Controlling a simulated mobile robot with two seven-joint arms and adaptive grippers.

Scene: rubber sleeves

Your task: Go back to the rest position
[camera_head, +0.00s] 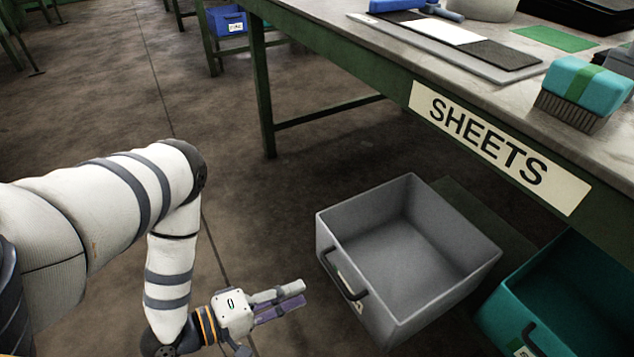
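My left arm comes in from the left, bends at the elbow and reaches down to the lower middle. My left gripper (302,294) is low above the floor, to the left of the grey crate and apart from it. Its fingers point right, pale above and purple below, close together. From this angle I cannot tell whether they are open or shut. I see nothing held in them. My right gripper is not in view.
An empty grey crate (400,255) with a black handle stands right of my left gripper. A teal crate (575,300) is at the lower right. A table (400,60) labelled SHEETS bears a teal brush (585,90). The floor (100,100) at the upper left is clear.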

